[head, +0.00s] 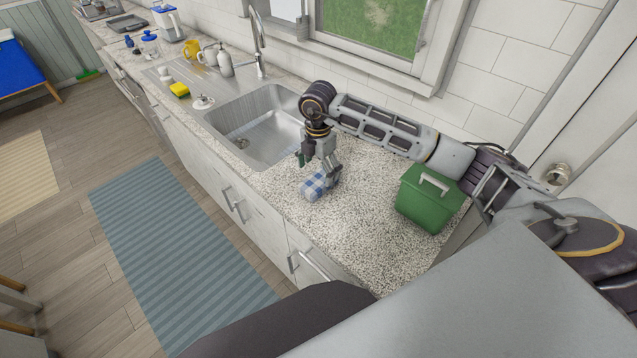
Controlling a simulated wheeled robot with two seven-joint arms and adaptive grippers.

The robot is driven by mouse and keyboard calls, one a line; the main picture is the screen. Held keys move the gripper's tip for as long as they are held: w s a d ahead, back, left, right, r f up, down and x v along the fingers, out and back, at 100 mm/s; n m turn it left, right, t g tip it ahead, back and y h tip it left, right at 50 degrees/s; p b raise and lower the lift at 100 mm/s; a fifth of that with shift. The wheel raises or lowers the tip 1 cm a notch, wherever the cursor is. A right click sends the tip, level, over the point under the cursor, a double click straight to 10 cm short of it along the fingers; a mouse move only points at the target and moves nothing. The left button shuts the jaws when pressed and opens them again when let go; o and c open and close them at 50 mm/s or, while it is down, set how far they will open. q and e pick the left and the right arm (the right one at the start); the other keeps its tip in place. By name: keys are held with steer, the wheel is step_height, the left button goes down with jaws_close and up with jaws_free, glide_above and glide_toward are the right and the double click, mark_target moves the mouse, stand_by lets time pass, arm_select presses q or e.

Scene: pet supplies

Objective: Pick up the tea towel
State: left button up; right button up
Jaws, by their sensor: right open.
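The tea towel (313,189) is a blue-and-white checked cloth, folded or rolled into a small bundle. It lies on the speckled countertop (345,225), just right of the sink. My right gripper (318,172) points down directly over the towel, its fingers apart and close to the cloth. The gripper hides part of the towel's far side. I cannot tell whether the fingertips touch it. My left gripper does not show.
A green lidded bin (428,203) with a pale handle stands right of the towel, below my right forearm. The steel sink (262,125) is to the left. A yellow sponge (179,89) and soap dispenser (225,62) stand beyond it. The counter front is clear.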

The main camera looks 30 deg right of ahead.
mark_target(318, 179)
steer(key=shift+s+f+p, duration=0.15)
steer(key=shift+f+p, duration=0.35)
steer(key=shift+f, duration=1.85)
steer(key=shift+c, duration=0.4)
steer(key=c, duration=1)
steer(key=shift+r, duration=0.1)
steer(key=shift+c, duration=0.2)
steer(key=shift+r+b, duration=0.7)
steer(key=shift+r, duration=4.2)
steer(key=o, duration=0.5)
steer(key=c, duration=0.4)
steer(key=shift+s+a, duration=0.1)
